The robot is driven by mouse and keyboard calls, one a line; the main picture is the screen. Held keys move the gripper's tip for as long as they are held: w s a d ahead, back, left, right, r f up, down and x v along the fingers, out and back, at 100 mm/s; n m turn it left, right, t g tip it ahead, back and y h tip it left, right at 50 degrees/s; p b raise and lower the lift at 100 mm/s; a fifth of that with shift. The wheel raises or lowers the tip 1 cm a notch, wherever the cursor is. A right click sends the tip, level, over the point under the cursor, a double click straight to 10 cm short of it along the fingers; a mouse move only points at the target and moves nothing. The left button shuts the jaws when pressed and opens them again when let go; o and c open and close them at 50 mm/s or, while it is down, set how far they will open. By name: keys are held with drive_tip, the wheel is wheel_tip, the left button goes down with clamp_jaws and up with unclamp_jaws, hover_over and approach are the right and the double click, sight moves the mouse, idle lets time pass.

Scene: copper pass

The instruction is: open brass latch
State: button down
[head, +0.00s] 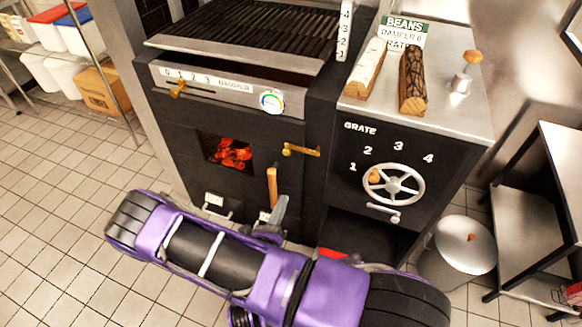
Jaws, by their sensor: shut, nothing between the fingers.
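The brass latch (301,150) lies roughly level at the right edge of the black firebox door (185,150), its right end reaching over the frame. The door is closed, with glowing coals behind its small window (229,152). A vertical wooden handle (272,187) stands on the door below and left of the latch. My gripper (281,208) is a grey shape just below the handle, partly hidden behind my purple arm. It is shut and empty, below the latch and apart from it. I cannot tell whether it touches the handle.
A spoked grate wheel (393,185) is on the right panel. A brass damper lever (177,89) sits above the door, under the grill (250,30). Two logs (412,80) lie on the steel top. A lidded bin (458,245) stands at right. The tiled floor at left is clear.

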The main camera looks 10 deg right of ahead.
drive_tip(key=w+d+r, duration=0.4)
drive_tip(key=w, duration=0.6)
drive_tip(key=shift+r, duration=0.15)
drive_tip(key=shift+r, duration=0.1)
idle(0.7)
